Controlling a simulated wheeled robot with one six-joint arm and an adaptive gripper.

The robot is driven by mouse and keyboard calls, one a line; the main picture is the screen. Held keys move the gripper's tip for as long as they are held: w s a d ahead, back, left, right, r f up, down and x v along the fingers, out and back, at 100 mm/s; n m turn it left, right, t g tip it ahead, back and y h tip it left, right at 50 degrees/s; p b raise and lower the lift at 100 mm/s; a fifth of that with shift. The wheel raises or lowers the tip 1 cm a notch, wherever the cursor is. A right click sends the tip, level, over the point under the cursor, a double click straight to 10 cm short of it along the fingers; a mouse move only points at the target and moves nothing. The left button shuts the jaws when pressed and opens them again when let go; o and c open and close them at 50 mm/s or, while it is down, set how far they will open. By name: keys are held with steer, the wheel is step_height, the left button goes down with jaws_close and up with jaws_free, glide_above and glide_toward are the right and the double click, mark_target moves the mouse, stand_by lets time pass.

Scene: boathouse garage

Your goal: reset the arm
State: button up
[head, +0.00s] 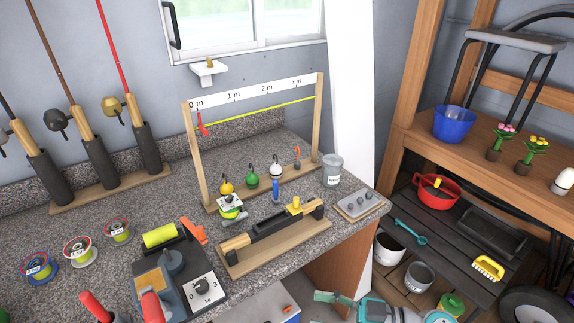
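My arm shows only in part at the bottom edge of the head view, as teal and grey links low in front of the bench. What looks like my gripper (335,298) is at its left end, small and partly cut off by the frame. It is below and in front of the granite worktop (358,226), apart from the things on it. I see nothing held in it, but I cannot make out how far its fingers are apart.
The worktop holds a wooden measuring frame (205,165), line spools (80,250), a winder (175,275), a wooden jig (275,240) and a grey cup (332,170). Fishing rods (100,165) stand at the back left. Wooden shelves (420,140) with pots are at right.

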steer(key=s+f+m+t+h, duration=0.2)
steer(key=f+m+t+h, duration=0.1)
steer(key=f+m, duration=0.25)
steer(key=s+f+m+t+h, duration=0.3)
steer(key=f+m, duration=0.2)
steer(key=f, duration=0.2)
steer(key=s+d+f+m+t+h, duration=0.1)
steer(key=s+d+f+m+h, duration=0.3)
steer(key=s+f+h, duration=0.25)
steer(key=s+d+r+m+t+h, duration=0.1)
steer(key=s+d+r+h, duration=0.15)
steer(key=s, duration=0.35)
steer(key=s+d+r+m+t+h, duration=0.1)
steer(key=s+d+r+h, duration=0.1)
steer(key=s+d, duration=0.3)
steer(key=s+r+n+t, duration=0.1)
steer(key=s+r+t, duration=0.1)
steer(key=s+r, duration=0.5)
step_height(320, 180, up, 3)
steer(key=shift+s+a+f, duration=0.1)
steer(key=shift+s+a, duration=0.1)
steer(key=shift+s, duration=0.1)
